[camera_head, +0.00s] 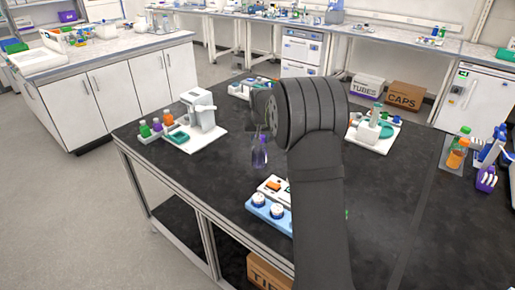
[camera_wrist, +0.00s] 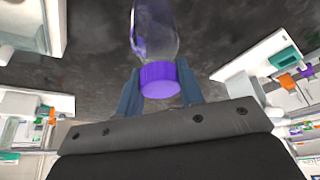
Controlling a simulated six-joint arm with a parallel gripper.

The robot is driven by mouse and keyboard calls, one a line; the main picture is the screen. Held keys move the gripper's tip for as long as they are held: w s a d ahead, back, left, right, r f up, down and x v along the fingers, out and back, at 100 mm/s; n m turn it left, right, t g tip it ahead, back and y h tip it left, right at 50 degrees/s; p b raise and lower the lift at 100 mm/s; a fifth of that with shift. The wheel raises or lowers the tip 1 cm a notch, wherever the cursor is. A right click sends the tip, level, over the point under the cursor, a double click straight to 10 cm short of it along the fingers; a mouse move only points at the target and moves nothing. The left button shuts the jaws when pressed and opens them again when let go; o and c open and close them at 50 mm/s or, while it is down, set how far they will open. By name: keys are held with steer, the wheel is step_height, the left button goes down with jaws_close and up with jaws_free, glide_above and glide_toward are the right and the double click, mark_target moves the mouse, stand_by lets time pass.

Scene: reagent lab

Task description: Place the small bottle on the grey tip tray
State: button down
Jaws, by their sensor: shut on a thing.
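The small bottle (camera_head: 260,157) is clear with purple contents and hangs roughly upright below my gripper (camera_head: 262,130) over the middle of the black table. In the wrist view its purple cap (camera_wrist: 160,80) sits between the two blue-grey fingers of my gripper (camera_wrist: 160,88), which are shut on it. I cannot tell how high the bottle's base is above the table. I cannot make out the grey tip tray with certainty; my arm hides part of the table.
A white station with a dispenser (camera_head: 201,110) and small bottles stands at the left. A blue-and-white rack (camera_head: 262,208) with round-topped items lies at the front. Another white station (camera_head: 372,136) is to the right of my arm. Bare black tabletop (camera_head: 225,165) lies left of the bottle.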

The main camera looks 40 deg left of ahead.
mark_target(258, 148)
steer(key=shift+a+f, duration=0.15)
steer(key=shift+f, duration=0.9)
steer(key=shift+a+f, duration=0.15)
steer(key=shift+f, duration=0.9)
steer(key=shift+s+f, duration=0.1)
steer(key=c, duration=1)
jaws_free()
steer(key=shift+f, duration=0.1)
steer(key=shift+o, duration=0.2)
steer(key=shift+r, duration=0.5)
steer(key=v, duration=1)
steer(key=shift+r, duration=0.25)
steer(key=shift+o, duration=0.5)
steer(key=shift+s+d+r, duration=0.25)
steer(key=shift+d+r, duration=0.05)
steer(key=shift+r, duration=0.1)
